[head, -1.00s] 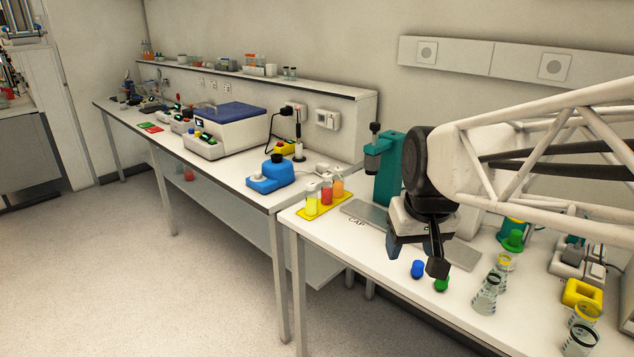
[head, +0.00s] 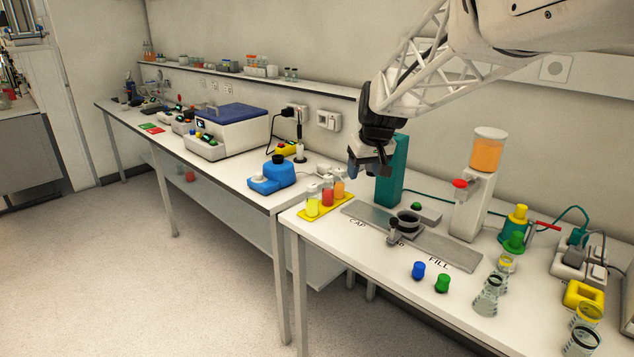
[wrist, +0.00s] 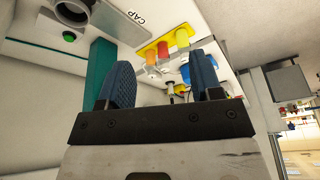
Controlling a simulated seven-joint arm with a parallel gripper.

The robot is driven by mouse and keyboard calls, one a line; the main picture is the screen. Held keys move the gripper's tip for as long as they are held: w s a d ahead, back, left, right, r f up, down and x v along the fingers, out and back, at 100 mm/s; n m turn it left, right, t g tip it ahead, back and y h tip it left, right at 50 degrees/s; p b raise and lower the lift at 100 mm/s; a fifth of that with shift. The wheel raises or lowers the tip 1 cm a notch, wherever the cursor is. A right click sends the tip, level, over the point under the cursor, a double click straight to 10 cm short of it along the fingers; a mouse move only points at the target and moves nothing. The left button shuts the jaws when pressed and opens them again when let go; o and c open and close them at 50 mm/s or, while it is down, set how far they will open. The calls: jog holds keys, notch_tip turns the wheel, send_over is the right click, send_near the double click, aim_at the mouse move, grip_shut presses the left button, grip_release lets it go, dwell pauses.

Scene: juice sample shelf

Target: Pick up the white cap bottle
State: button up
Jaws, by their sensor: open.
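Three small bottles stand in a row in a yellow holder (head: 321,211): a yellow one (head: 312,202), a red one (head: 327,192) and an orange one (head: 339,187). Their tops look pale; I cannot tell which one is meant by the white cap. They also show in the wrist view: yellow (wrist: 182,38), red (wrist: 163,48) and orange (wrist: 151,57), beyond my fingers. My gripper (head: 369,170) is open and empty, above and to the right of the bottles, in front of the teal press. Its two blue fingers frame the wrist view.
The teal press (head: 393,172) stands close beside my gripper. A grey plate (head: 430,245) marked CAP and FILL bears a black ring clamp (head: 409,222). Blue (head: 419,270) and green (head: 442,283) caps lie in front. A juice dispenser (head: 480,195) stands to the right.

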jog(key=w+a+f+n, duration=0.1)
jog(key=w+f, duration=0.1)
jog(key=w, duration=0.5)
jog(key=w+a+f, duration=0.2)
jog(key=w, duration=0.6)
jog(key=n+y, duration=0.1)
send_over(329, 177)
jog(key=s+d, duration=0.1)
jog(key=s, duration=0.1)
notch_tip(329, 177, down, 8)
jog(key=shift+w+d+f, duration=0.1)
jog(key=shift+w+f, duration=0.05)
jog(key=shift+f, duration=0.1)
jog(key=shift+w+f+t, duration=0.1)
jog(key=shift+t, duration=0.2)
jog(key=shift+x, duration=1.3)
jog(key=shift+x, duration=2.6)
